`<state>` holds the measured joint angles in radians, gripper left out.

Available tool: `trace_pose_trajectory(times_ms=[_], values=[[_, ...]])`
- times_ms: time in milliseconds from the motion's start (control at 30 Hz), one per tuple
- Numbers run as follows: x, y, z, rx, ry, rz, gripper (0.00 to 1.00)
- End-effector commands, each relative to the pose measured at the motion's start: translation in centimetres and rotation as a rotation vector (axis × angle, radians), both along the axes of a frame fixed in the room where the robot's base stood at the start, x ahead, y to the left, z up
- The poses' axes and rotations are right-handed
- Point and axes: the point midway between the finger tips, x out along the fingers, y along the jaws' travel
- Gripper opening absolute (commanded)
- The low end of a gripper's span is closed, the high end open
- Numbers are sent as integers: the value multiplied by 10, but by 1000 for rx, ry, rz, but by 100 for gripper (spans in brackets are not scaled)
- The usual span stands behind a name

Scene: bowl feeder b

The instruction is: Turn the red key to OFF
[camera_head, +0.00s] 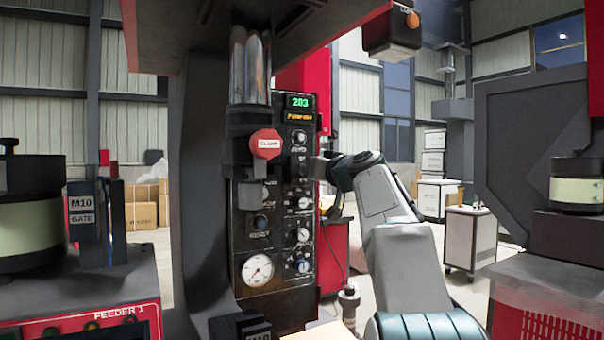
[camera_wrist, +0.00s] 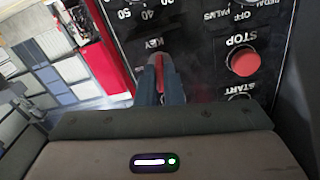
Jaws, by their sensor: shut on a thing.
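The key looks close to upright in that picture. The fingers hide most of the key and its position marks, so I cannot tell which mark it points at. In the head view my arm reaches to the right side of the press, and the key cannot be made out there.
A red STOP button (camera_wrist: 245,62) sits close to the right of my fingers, above a START control (camera_wrist: 238,98). Dials line the panel's top edge. In the head view a gauge panel (camera_head: 285,225) and a red CLAMP knob (camera_head: 266,144) stand left of my arm.

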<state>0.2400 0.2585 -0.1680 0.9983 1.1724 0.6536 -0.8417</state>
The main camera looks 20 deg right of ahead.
Motion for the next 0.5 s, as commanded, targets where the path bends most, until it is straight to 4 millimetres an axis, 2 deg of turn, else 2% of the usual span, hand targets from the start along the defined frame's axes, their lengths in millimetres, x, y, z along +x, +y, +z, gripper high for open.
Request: trace_pose_trajectory(times_ms=[500], values=[[0,-1,-1,-253,-50,-1,0]])
